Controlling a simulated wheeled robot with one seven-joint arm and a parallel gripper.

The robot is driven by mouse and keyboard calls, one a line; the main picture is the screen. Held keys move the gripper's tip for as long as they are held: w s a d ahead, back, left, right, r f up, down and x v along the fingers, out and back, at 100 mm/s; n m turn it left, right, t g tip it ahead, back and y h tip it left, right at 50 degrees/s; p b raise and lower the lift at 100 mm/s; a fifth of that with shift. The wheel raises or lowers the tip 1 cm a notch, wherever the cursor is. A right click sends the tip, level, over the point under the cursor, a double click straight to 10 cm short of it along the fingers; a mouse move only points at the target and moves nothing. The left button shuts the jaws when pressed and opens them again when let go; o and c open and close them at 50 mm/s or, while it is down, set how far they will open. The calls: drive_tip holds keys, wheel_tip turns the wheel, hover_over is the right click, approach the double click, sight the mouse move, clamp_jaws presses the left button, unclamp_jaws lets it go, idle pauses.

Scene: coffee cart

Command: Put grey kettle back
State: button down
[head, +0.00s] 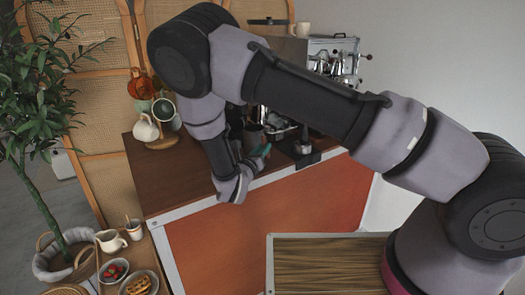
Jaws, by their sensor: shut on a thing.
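My gripper (262,154) is at the front edge of the dark wooden counter top, pointing away from me towards the coffee machine. Its fingers, with a bit of teal showing, are shut on a small dark grey vessel, which I take to be the grey kettle (253,138). My arm hides part of it. I cannot tell whether the kettle touches the counter (170,178) or hangs just above it.
The coffee machine (344,58) stands at the back, partly behind my arm. A cup tree (160,143) with several mugs stands at the counter's left. A lower table at front left holds a cream pitcher (110,241), a strawberry bowl (114,271) and a waffle plate (139,287). The counter's left front is clear.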

drive_tip(key=shift+f, duration=0.2)
drive_tip(key=c, duration=0.7)
unclamp_jaws()
drive_tip(key=shift+f, duration=0.2)
drive_tip(key=shift+r, duration=0.1)
